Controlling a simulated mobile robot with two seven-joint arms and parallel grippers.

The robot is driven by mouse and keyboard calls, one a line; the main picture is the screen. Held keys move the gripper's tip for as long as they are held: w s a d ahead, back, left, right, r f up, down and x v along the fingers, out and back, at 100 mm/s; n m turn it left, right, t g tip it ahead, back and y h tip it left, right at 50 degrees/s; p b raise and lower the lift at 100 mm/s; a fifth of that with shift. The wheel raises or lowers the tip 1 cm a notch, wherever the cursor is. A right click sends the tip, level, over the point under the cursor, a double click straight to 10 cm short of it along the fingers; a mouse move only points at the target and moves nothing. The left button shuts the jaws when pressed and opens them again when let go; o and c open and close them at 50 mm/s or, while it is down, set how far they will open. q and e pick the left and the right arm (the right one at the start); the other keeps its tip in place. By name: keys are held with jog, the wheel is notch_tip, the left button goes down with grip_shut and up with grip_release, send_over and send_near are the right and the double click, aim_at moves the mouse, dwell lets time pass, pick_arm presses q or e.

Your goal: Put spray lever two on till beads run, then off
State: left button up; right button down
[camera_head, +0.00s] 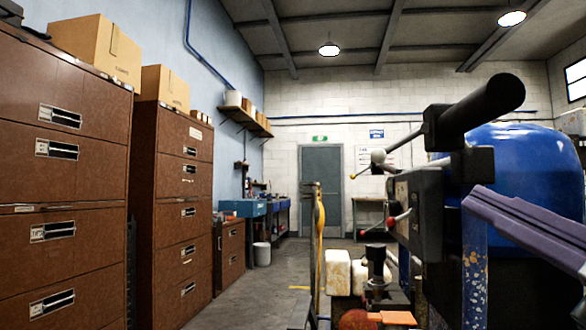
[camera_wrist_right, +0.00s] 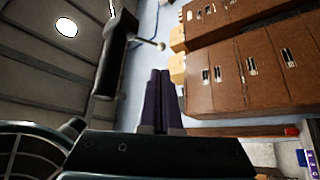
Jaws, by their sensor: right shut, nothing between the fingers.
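The line striper stands at the right of the head view, with a blue tank (camera_head: 520,165), a dark control box (camera_head: 418,205) and a black handle grip (camera_head: 485,105). A lever with a pale ball knob (camera_head: 378,156) sticks out left of the grip. Lower levers end in red knobs (camera_head: 392,221). I cannot tell which is spray lever two. My right gripper (camera_head: 478,203) is shut and empty, its purple fingers below the grip. In the right wrist view its fingers (camera_wrist_right: 161,75) are together, beside the black grip (camera_wrist_right: 118,50) and a ball-ended lever (camera_wrist_right: 160,45). My left gripper is out of view.
Brown drawer cabinets (camera_head: 65,170) with cardboard boxes (camera_head: 98,48) on top line the left. A grey door (camera_head: 322,190) and a blue workbench (camera_head: 245,207) are at the back.

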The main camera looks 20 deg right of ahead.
jog(key=w, duration=0.2)
jog(key=p, duration=0.2)
send_near(383, 159)
jog(key=x, duration=0.5)
jog(key=shift+w+r, duration=0.15)
jog(key=shift+r, duration=0.15)
jog(key=shift+w+d+r, duration=0.1)
jog(key=shift+w+r, duration=0.05)
jog(key=shift+w, duration=0.55)
